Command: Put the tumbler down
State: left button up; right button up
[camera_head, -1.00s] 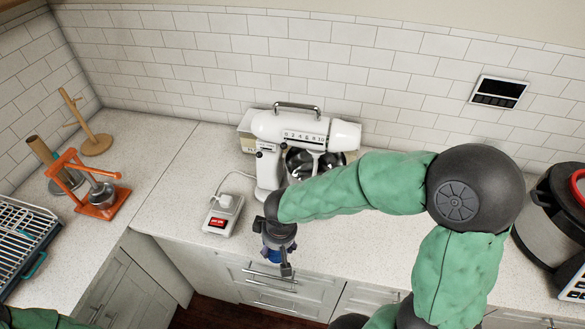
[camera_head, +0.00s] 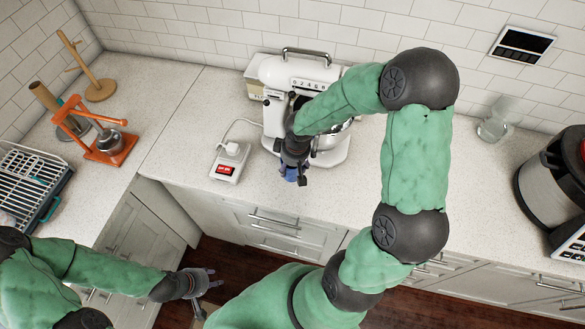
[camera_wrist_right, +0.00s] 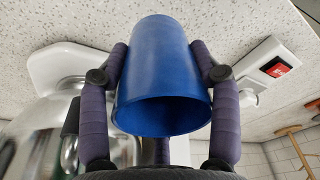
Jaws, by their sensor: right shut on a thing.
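The blue tumbler (camera_wrist_right: 163,70) is between the two fingers of my right gripper (camera_wrist_right: 160,52), which is shut on it. Its open mouth faces the wrist camera's lower edge and its base end points toward the counter. In the head view the tumbler (camera_head: 290,174) shows only in part under my right gripper (camera_head: 296,168), in front of the stand mixer. I cannot tell whether its base touches the counter. My left gripper (camera_head: 208,284) is open and empty, low in front of the cabinets.
The white stand mixer (camera_head: 290,80) stands behind the tumbler. A small white device with a red display (camera_head: 229,163) is to its left. A glass jar (camera_head: 492,125) and a large cooker (camera_head: 550,190) stand at the right.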

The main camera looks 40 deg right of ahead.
jog(key=shift+w+d+f, duration=0.25)
jog(key=shift+f, duration=0.2)
jog(key=shift+w+d+f, duration=0.2)
jog(key=shift+w+f, duration=0.05)
jog(key=shift+f, duration=0.15)
jog(key=shift+w+f+b, duration=0.1)
jog(key=shift+f+b, duration=0.25)
jog(key=shift+f, duration=1.25)
jog(key=shift+f, duration=0.15)
jog(key=o, duration=1.6)
jog(key=shift+c, duration=0.2)
